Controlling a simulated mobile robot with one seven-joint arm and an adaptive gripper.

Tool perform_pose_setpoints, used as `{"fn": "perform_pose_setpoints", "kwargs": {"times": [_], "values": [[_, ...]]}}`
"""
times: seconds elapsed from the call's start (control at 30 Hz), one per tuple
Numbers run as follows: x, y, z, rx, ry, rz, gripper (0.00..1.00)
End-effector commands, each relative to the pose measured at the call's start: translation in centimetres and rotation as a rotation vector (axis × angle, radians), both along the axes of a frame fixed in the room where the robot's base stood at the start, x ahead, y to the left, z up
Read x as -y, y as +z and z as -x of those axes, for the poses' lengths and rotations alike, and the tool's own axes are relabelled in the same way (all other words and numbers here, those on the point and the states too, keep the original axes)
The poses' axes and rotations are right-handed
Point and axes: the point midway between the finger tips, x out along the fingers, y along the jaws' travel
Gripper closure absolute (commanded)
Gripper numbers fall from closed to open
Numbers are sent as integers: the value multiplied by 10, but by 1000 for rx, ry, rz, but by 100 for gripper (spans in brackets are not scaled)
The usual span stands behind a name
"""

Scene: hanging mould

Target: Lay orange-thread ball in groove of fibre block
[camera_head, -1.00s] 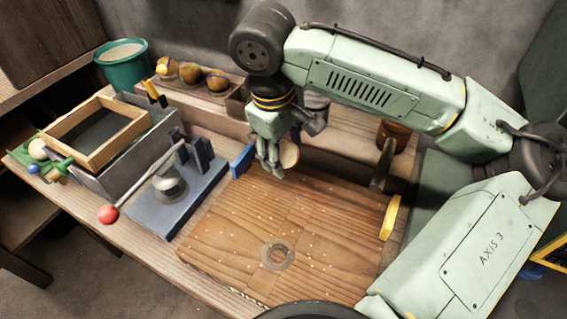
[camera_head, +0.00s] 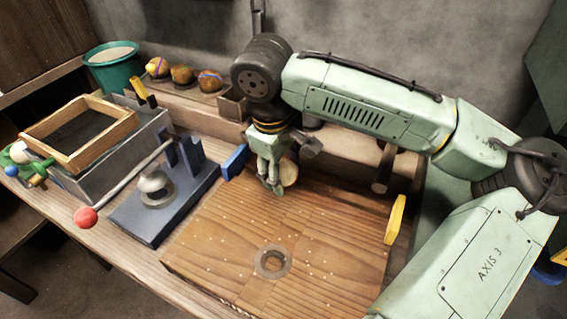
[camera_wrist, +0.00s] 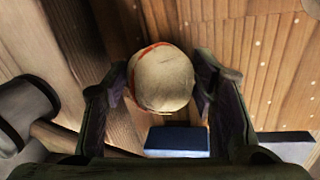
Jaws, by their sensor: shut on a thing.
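My gripper (camera_head: 273,188) is shut on a cream ball (camera_wrist: 162,80) with an orange-red thread across its upper left side. In the wrist view the ball sits between the two fingers. In the head view the ball (camera_head: 289,173) shows partly behind the fingers, over the back part of the wooden board (camera_head: 320,245). Whether it touches the board is unclear. Three brown, rounded lumps (camera_head: 182,75) stand in a row on the back ledge, some with coloured marks. I cannot tell which thing is the fibre block, and no groove shows clearly.
A blue press with a red-knobbed lever (camera_head: 86,217) stands left of the board. A grey bin with a wooden frame (camera_head: 78,160) and a green pot (camera_head: 113,70) are further left. A blue bar (camera_head: 235,161), a yellow bar (camera_head: 395,219) and a mallet (camera_wrist: 25,110) lie near the board. The board's middle is mostly clear.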

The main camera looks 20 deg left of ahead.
Motion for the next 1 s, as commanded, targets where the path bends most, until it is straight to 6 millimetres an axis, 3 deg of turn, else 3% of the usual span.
{"fn": "perform_pose_setpoints", "kwargs": {"times": [0.13, 0.87, 0.9, 1.0], "values": [[0, -9, 0, -1, 0, -1, 80], [0, -12, 0, 0, -1, 0, 80], [0, -12, 0, 0, -1, 0, 46], [0, -12, 0, 0, -1, 0, 39]]}}
